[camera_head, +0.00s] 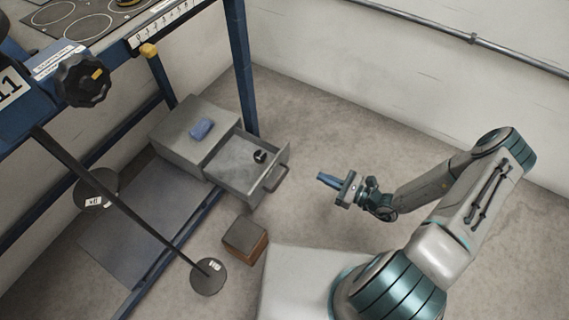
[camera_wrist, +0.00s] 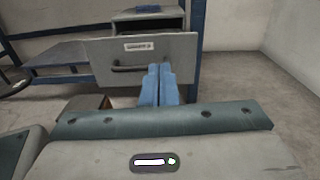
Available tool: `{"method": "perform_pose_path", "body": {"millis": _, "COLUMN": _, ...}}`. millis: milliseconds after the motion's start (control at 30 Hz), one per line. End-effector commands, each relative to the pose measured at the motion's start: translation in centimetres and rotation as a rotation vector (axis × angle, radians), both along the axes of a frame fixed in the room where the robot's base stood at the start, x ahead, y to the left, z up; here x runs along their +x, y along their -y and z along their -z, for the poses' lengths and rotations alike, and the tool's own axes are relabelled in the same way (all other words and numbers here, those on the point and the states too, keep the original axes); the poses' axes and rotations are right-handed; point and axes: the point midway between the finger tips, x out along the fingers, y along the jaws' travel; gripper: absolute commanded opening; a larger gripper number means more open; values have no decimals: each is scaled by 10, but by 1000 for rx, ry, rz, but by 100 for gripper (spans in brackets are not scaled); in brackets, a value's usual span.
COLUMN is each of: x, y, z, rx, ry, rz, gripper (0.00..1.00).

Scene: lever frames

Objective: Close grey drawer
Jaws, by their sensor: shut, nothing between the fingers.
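The grey drawer (camera_head: 240,165) is pulled out of its grey cabinet (camera_head: 182,130) under the blue frame. A small dark round object (camera_head: 260,156) lies inside the drawer. The drawer front has a dark bar handle (camera_head: 276,179). My gripper (camera_head: 328,179) is shut and empty, to the right of the drawer front and apart from it in the head view. In the wrist view, the blue fingers (camera_wrist: 159,82) point at the drawer front (camera_wrist: 146,58), overlapping its lower right part. The handle (camera_wrist: 142,67) shows to the left of the fingers.
A blue object (camera_head: 201,129) lies on top of the cabinet. A brown box with a dark top (camera_head: 245,236) stands on the floor below the drawer. A dark rod with discs (camera_head: 208,276) crosses at the left. The floor right of the drawer is clear.

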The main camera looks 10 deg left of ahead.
Motion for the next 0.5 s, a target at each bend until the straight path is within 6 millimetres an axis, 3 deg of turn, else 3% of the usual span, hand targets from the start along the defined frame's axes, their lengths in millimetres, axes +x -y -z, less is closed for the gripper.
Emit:
{"method": "perform_pose_path", "body": {"millis": 233, "x": 4, "y": -17, "z": 8, "rx": 21, "ry": -19, "rz": 18, "gripper": 0}}
{"method": "perform_pose_path", "body": {"millis": 500, "x": 21, "y": -67, "z": 10, "rx": 21, "ry": -18, "rz": 7, "gripper": 0}}
